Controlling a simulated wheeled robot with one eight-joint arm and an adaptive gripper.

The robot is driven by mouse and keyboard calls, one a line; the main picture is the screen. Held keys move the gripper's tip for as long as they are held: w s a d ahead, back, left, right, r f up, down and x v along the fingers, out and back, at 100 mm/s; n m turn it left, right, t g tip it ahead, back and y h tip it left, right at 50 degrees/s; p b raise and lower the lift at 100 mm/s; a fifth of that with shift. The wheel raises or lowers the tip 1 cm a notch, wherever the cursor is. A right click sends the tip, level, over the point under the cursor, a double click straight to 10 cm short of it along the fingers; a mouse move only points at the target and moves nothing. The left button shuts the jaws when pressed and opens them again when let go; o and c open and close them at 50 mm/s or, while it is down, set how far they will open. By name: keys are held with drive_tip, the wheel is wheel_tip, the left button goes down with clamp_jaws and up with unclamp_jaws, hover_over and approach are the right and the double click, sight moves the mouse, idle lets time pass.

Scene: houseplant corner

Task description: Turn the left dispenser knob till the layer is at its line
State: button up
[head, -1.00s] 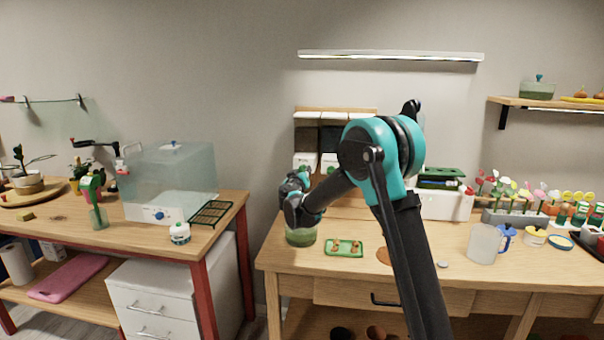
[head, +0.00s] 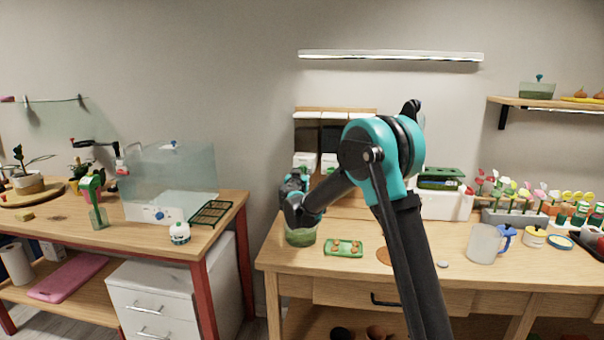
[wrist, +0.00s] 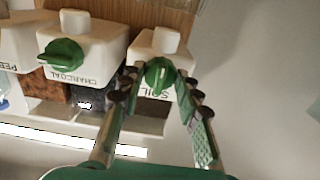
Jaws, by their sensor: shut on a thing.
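The left dispenser, white and labelled SOIL, is the rightmost one in the wrist view (wrist: 149,47), which looks at the row upside down. Its green knob (wrist: 158,72) sits between my fingertips. My gripper (wrist: 161,80) is shut on this knob, one finger on each side. In the head view my gripper hides most of the knob and the front of the left dispenser (head: 304,159). A green-tinted glass vessel (head: 301,238) stands on the bench below my gripper. Its layer and line cannot be made out.
The CHARCOAL dispenser (wrist: 92,45) with its green knob stands beside it, then a third, partly cut off (wrist: 20,40). A clear jug (head: 484,243) and flower rack stand farther right.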

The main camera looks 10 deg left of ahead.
drive_tip(key=o, duration=1.2)
drive_tip(key=shift+c, duration=0.2)
drive_tip(key=s, duration=1.2)
drive_tip(key=shift+a, duration=0.2)
drive_tip(key=shift+d, duration=0.1)
